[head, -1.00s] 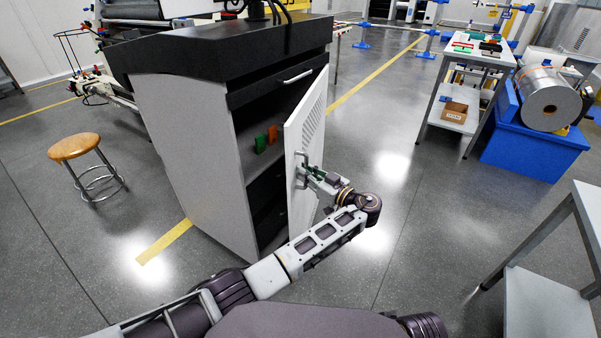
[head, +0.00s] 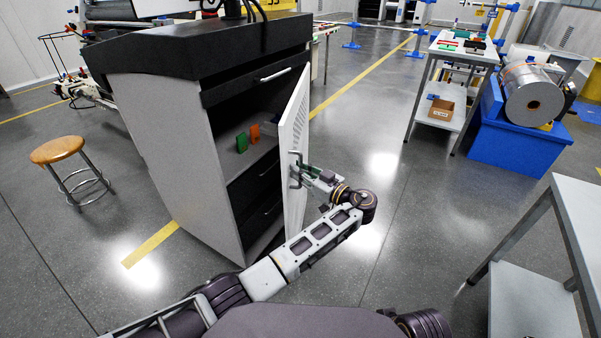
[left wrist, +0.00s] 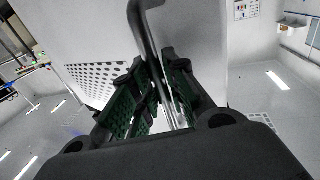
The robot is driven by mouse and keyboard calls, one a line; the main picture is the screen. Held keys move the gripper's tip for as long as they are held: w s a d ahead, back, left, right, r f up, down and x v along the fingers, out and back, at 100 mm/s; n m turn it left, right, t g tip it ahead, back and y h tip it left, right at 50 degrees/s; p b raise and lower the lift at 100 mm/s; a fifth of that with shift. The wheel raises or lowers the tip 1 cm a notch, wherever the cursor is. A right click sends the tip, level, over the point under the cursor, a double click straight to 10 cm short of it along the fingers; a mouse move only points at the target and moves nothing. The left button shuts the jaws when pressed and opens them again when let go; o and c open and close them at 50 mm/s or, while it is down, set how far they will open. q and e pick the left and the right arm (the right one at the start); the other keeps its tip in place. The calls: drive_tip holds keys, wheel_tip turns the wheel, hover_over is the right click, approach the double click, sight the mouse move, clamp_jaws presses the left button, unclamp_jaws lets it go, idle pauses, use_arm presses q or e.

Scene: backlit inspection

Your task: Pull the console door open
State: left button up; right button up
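The console (head: 170,160) is a grey cabinet with a dark top. Its white door (head: 294,125), with a perforated vent, stands well ajar on the right side and shows the inside. A grey bar handle (head: 294,172) is on the door's outer face. My left gripper (head: 306,169) is at this handle. In the left wrist view the handle (left wrist: 150,35) runs down between its green-padded fingers (left wrist: 160,85), which look closed around it. The exact contact is partly hidden. My right gripper is not in view.
Inside the console are a green block (head: 242,142), an orange block (head: 255,133) and dark drawers. A stool (head: 58,150) stands left. A cart (head: 463,60), a blue roll stand (head: 520,145) and a grey table (head: 582,215) are right. The floor right of the door is clear.

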use_arm(q)
drive_tip(key=shift+o, duration=1.4)
